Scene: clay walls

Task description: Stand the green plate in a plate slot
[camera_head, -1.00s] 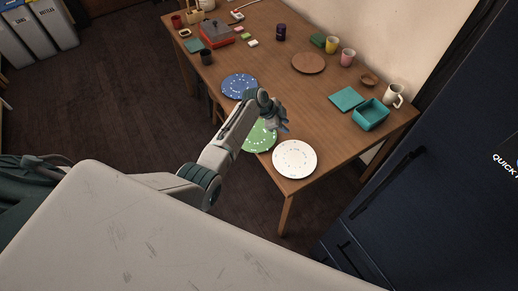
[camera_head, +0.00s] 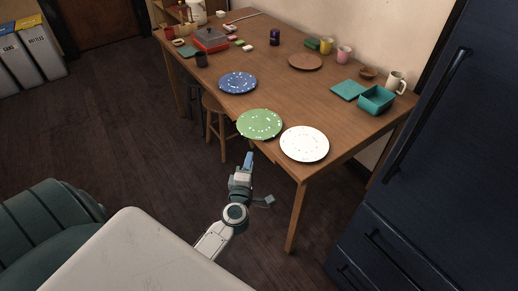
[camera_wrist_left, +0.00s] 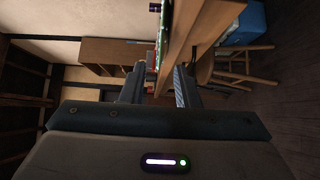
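The green plate (camera_head: 260,124) lies flat at the table's near edge, between the blue plate and the white plate. It seems to reach slightly past the edge. My left gripper (camera_head: 248,160) is just off that edge, below the plate in the picture, apart from it. In the left wrist view the two fingers (camera_wrist_left: 158,88) are spread with nothing held. A thin green strip (camera_wrist_left: 164,32), apparently the plate seen edge-on, shows beyond the gap between them. My right gripper is not in view. I see no plate slot.
The wooden table (camera_head: 215,108) also holds a blue plate (camera_head: 238,83), a white plate (camera_head: 304,144), a brown plate (camera_head: 305,62) and a teal box (camera_head: 376,99). A stool (camera_head: 216,125) stands under the near edge. A dark fridge (camera_head: 430,150) is at the right.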

